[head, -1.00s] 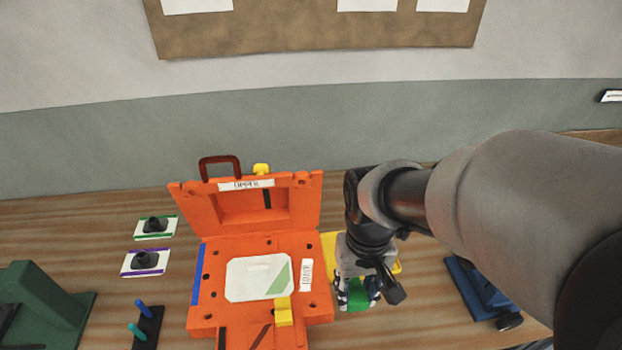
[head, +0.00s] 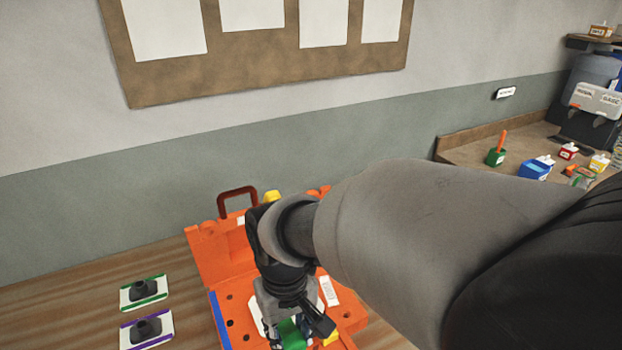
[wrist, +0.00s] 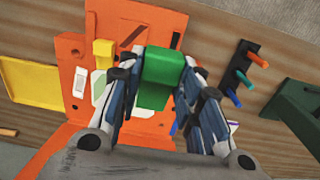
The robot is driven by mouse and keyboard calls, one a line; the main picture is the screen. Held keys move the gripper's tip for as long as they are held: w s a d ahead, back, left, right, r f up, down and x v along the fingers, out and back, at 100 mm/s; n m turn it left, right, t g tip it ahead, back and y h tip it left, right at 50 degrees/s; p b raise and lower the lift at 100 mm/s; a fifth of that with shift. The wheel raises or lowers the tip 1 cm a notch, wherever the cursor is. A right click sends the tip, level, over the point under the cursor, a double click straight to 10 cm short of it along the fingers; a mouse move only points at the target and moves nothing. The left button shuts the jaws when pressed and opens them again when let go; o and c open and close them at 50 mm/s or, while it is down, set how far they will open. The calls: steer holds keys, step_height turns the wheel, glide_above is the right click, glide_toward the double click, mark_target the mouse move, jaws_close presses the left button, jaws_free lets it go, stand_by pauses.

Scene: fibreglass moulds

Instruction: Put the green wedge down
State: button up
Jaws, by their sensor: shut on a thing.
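The green wedge (wrist: 160,78) is a bright green block held between the fingers of my gripper (wrist: 160,92) in the wrist view. In the head view my gripper (head: 290,338) points down over the lower half of the open orange mould (head: 234,318), with the green wedge (head: 292,336) showing at its tip. My arm hides much of the mould there. In the wrist view the orange mould (wrist: 115,30) lies below the wedge, with a yellow block (wrist: 103,53) on it. I cannot tell whether the wedge touches the mould.
Two plates with black knobs, one green-edged (head: 144,291) and one purple-edged (head: 147,330), lie left of the mould. The wrist view shows a yellow tray (wrist: 30,84), a black rack with coloured pegs (wrist: 240,68) and a dark green stand (wrist: 300,108).

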mark_target(291, 343)
step_height(291, 343, down, 16)
steer(key=b, duration=0.5)
steer(key=shift+f, duration=0.15)
steer(key=shift+f, duration=0.1)
steer(key=o, duration=1.1)
steer(key=shift+c, duration=0.2)
step_height(291, 343, up, 12)
steer(key=p, duration=0.4)
steer(key=shift+r, duration=0.2)
steer(key=s+d+r+m+t, duration=0.2)
steer(key=d+r, duration=0.4)
steer(key=d, duration=0.4)
steer(key=s+d+r+m+t, duration=0.2)
steer(key=s+d+r+m, duration=0.2)
steer(key=d, duration=0.6)
steer(key=s+r, duration=0.2)
steer(key=s, duration=0.1)
steer(key=shift+s+d+r+t, duration=0.15)
steer(key=shift+d+t, duration=0.05)
steer(key=shift+t, duration=0.1)
